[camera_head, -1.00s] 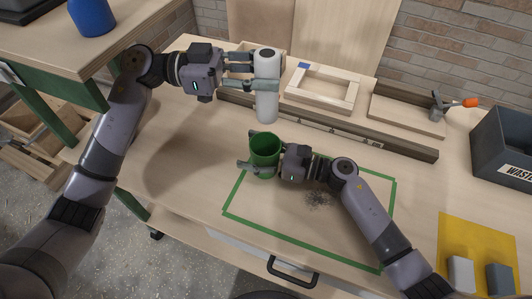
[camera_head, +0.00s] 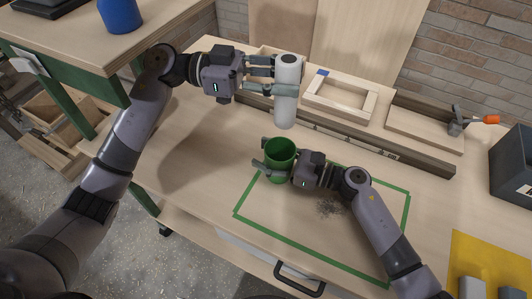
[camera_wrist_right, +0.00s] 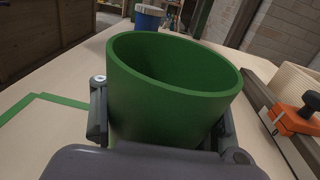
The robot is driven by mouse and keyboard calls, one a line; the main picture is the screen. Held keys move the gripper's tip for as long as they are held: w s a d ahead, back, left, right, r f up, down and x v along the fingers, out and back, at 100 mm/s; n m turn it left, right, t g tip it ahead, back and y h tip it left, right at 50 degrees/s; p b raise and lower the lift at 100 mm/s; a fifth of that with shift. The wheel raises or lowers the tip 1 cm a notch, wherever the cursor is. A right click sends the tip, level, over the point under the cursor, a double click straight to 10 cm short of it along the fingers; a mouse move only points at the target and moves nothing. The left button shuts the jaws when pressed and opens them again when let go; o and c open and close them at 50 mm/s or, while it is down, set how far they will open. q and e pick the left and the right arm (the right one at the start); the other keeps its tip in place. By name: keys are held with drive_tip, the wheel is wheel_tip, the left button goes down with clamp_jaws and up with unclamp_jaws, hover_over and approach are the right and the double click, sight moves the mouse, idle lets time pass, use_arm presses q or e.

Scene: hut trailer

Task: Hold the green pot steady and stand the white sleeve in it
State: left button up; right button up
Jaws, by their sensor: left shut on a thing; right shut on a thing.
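The white sleeve (camera_head: 287,110) is a tube with a dark opening in its top. My left gripper (camera_head: 284,80) is shut around its upper part and holds it roughly upright, beyond and above the pot in the head view. The green pot (camera_head: 280,150) stands on the bench with its mouth up. My right gripper (camera_head: 270,158) is shut on the pot from the side. In the right wrist view the pot (camera_wrist_right: 160,105) fills the middle between the two fingers; the visible inside is empty. The sleeve's lower end shows apart from the pot's rim.
Behind stand a long dark rail (camera_head: 345,140), a wooden frame (camera_head: 340,112) and an orange-handled clamp (camera_head: 457,120). A dark bin (camera_head: 512,165) and yellow mat (camera_head: 485,255) are at right.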

sight(280, 112)
use_arm(q)
drive_tip(key=f, duration=0.4)
drive_tip(key=shift+a, duration=0.2)
drive_tip(key=shift+f, duration=1.9)
drive_tip(key=shift+f, duration=4.85)
drive_tip(key=o, duration=1.3)
drive_tip(key=shift+c, duration=0.2)
use_arm(e)
drive_tip(key=shift+c, duration=0.3)
